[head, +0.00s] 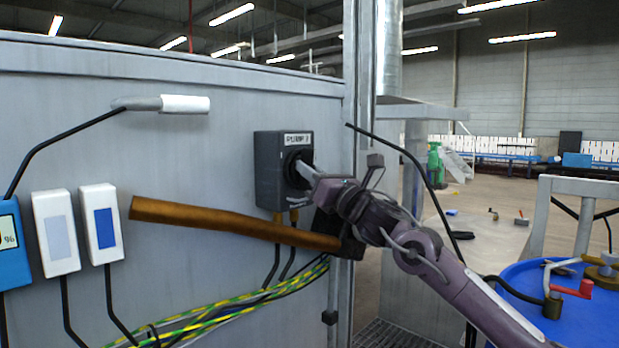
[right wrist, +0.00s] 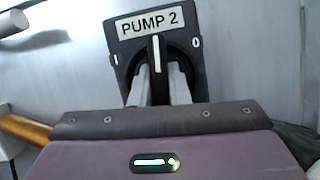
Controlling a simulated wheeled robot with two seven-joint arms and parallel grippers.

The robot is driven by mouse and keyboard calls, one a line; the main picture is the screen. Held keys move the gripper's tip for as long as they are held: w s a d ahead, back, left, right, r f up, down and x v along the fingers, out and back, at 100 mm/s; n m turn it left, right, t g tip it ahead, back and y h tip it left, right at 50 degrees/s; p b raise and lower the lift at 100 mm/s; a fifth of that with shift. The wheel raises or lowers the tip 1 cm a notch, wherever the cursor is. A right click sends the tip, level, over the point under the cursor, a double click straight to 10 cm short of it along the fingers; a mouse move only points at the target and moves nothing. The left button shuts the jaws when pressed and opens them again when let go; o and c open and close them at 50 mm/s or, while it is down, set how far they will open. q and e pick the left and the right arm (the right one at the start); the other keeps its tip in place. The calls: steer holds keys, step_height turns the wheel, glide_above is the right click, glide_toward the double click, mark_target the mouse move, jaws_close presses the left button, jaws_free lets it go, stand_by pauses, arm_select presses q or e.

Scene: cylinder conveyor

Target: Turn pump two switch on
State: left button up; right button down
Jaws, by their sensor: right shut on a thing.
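The pump two switch is a dark grey box labelled PUMP 2 on the grey panel, seen in the head view (head: 268,168) and in the right wrist view (right wrist: 120,45). Its black rotary knob (right wrist: 158,45) has a white line that points up, between the I mark on the left and the 0 mark on the right. My right gripper (head: 306,172) reaches in from the right and is shut on the knob. Its two fingers (right wrist: 158,84) sit on either side of the knob in the right wrist view. My left gripper is not in view.
A brown bar (head: 220,220) with a dark end crosses just below the switch, close to my right wrist. White boxes (head: 102,222) and a lamp-like handle (head: 185,104) are on the panel at left. A blue drum (head: 530,310) stands at lower right.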

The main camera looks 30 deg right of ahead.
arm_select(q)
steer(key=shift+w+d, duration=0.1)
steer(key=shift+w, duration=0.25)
arm_select(e)
steer(key=shift+f+n+y, duration=0.2)
steer(key=shift+n+y, duration=0.3)
steer(key=shift+n, duration=0.5)
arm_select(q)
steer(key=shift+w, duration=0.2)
arm_select(e)
steer(key=shift+a+n+g, duration=0.1)
steer(key=shift+n+g, duration=0.2)
steer(key=c, duration=1.4)
jaws_free()
steer(key=shift+r, duration=0.1)
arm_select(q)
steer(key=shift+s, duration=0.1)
